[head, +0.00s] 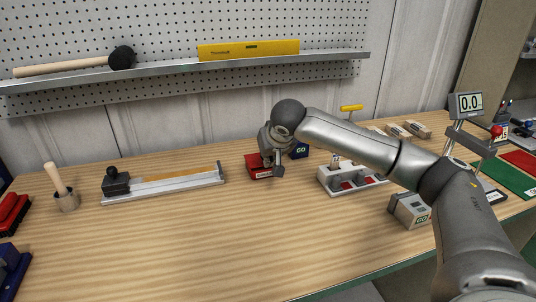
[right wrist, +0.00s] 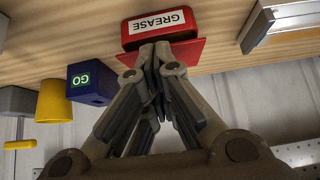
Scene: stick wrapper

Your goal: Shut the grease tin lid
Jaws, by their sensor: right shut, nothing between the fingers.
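The red grease tin (head: 260,172) stands on the bench, partly hidden by my right gripper (head: 273,160). In the right wrist view the tin (right wrist: 130,40) appears upside down, with its white GREASE label facing the camera. A flat red lid panel (right wrist: 191,54) shows at the tin's top edge, partly behind the fingers. How far the lid is open cannot be told. My right gripper (right wrist: 160,58) is shut and empty, its fingertips at the lid and label edge; contact is unclear. My left gripper is out of view.
A metal rail tool (head: 165,185) lies to the left. The bench front is clear. A shelf (head: 180,69) runs above the back.

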